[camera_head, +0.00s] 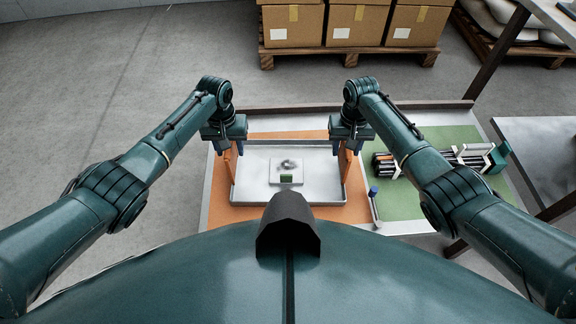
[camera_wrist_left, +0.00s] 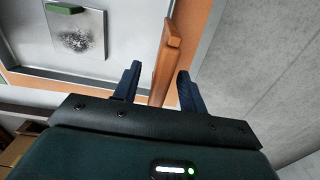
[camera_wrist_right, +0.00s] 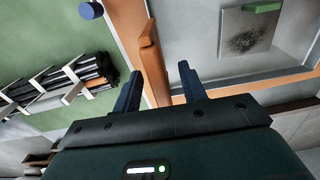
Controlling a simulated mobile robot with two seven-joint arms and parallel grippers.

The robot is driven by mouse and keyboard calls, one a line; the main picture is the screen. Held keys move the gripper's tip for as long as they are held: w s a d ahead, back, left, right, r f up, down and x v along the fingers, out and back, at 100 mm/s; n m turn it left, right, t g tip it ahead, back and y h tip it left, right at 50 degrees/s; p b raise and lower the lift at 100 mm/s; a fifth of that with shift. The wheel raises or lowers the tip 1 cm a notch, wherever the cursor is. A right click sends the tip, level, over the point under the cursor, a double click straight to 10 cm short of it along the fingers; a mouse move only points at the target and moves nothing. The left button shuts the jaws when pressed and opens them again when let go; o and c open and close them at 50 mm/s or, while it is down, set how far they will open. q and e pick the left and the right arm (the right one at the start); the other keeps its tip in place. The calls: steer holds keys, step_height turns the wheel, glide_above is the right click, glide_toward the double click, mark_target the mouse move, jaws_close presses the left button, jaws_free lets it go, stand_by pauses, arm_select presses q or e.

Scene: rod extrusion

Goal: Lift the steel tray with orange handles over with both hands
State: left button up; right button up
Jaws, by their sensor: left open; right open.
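The steel tray (camera_head: 257,190) lies on an orange mat (camera_head: 222,212) on the table. Inside it are a light plate (camera_head: 276,178) with a dark speckled pile and a green block (camera_head: 286,179). My left gripper (camera_wrist_left: 158,82) is open, with its fingers on either side of the tray's left orange handle (camera_wrist_left: 167,60). My right gripper (camera_wrist_right: 160,82) is open, with its fingers on either side of the tray's right orange handle (camera_wrist_right: 151,55). In the head view my arms hide parts of both handles.
A green mat (camera_head: 405,205) on the right holds a rack of dark rods (camera_head: 450,158). A blue-capped cylinder (camera_head: 373,193) stands between the tray and the green mat. Cardboard boxes (camera_head: 355,25) on a pallet stand beyond the table. A grey table (camera_head: 545,150) is at right.

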arm_select(q)
steer(key=shift+f, duration=0.5)
arm_select(e)
steer(key=shift+f, duration=0.55)
arm_select(q)
steer(key=shift+c, duration=0.3)
arm_select(e)
steer(key=shift+c, duration=0.3)
arm_select(q)
jaws_close()
arm_select(e)
jaws_close()
arm_select(q)
steer(key=shift+r, duration=0.1)
arm_select(e)
steer(key=shift+r, duration=0.1)
